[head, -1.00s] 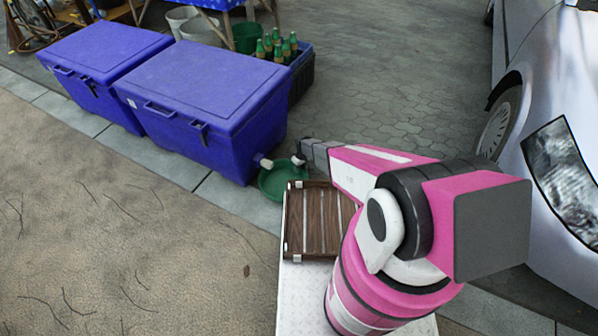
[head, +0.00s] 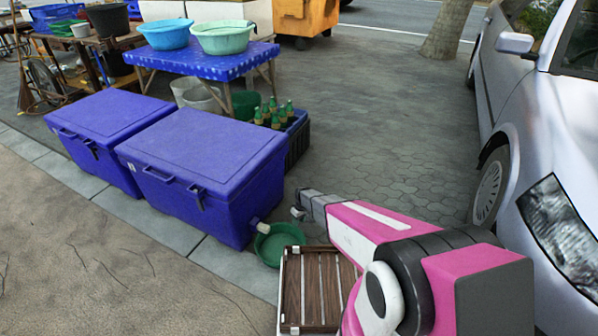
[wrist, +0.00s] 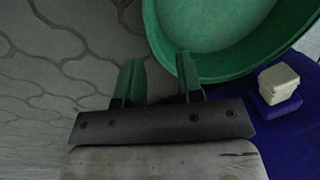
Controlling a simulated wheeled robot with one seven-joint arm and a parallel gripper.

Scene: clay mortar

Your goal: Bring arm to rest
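My arm is pink, white and black, bent at the lower right of the head view and extending toward the upper left. My gripper (head: 299,208) is at its far end, near the front right corner of a blue cooler (head: 207,170) and above the pavement beside a green basin (head: 277,243). In the wrist view, the two fingers of my gripper (wrist: 158,75) stand apart with nothing between them. The green basin (wrist: 215,70) lies just beyond the fingers there. Whether a fingertip touches it, I cannot tell.
A slatted wooden tray (head: 291,290) sits below my arm. A second cooler (head: 108,125), a crate of bottles (head: 298,140) and a blue table (head: 208,62) stand behind. A silver car (head: 520,150) is at right. Open pavement lies between.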

